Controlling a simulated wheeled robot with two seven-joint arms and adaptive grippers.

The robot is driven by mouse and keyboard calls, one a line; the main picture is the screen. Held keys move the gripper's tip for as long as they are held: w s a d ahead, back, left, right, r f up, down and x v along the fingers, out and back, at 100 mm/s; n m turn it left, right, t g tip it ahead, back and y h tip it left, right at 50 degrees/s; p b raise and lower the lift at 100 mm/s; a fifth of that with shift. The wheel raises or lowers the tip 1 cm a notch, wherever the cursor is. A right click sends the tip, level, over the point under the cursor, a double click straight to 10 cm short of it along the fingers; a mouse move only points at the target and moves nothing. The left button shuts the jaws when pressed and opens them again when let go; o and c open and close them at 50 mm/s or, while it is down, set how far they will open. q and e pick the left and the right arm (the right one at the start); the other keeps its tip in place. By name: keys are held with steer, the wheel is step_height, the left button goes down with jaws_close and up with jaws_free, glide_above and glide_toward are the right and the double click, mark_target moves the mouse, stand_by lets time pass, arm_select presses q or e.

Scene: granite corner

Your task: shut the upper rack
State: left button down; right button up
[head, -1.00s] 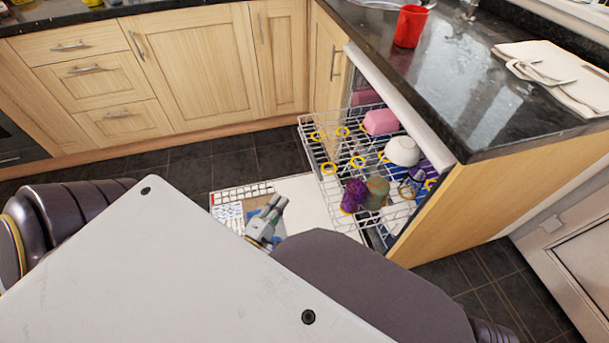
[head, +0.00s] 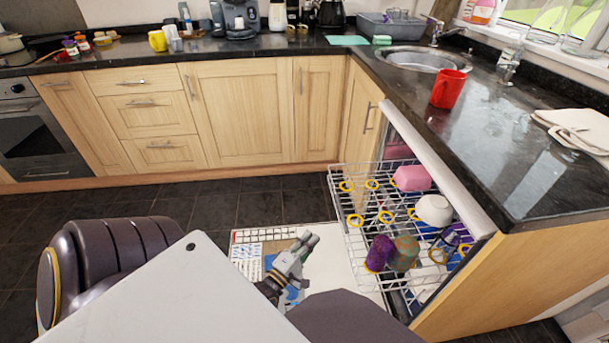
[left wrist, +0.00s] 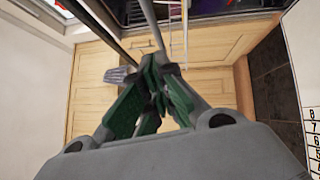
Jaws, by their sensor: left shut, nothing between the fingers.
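The upper rack (head: 352,239) is a white wire basket pulled out of the dishwasher under the right counter. It holds a pink container (head: 411,178), a white bowl (head: 433,209), a purple cup (head: 379,252) and a greenish-brown cup (head: 404,253). My left gripper (head: 308,240) is shut and empty, to the left of the rack's front and apart from it in the head view. In the left wrist view its green-padded fingers (left wrist: 152,92) are together, with wire rack bars (left wrist: 180,20) beyond them at the top. My right gripper is not in view.
The open dishwasher door (head: 335,270) lies low beneath the rack. The black counter (head: 500,160) stands close on the right, with a red mug (head: 449,88) near its edge. Dark tiled floor (head: 220,208) is free to the left.

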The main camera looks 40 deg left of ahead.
arm_select(q)
steer(key=w+d+r+b, duration=0.1)
steer(key=w+d+b, duration=0.1)
steer(key=w, duration=0.6)
steer(key=shift+d+r, duration=0.15)
steer(key=shift+r, duration=0.1)
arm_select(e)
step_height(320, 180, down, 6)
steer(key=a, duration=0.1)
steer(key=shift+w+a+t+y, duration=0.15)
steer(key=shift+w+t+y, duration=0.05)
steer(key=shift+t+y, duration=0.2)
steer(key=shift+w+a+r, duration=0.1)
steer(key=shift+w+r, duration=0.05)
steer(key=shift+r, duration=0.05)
arm_select(q)
steer(key=shift+w+d, duration=0.1)
steer(key=shift+w, duration=0.05)
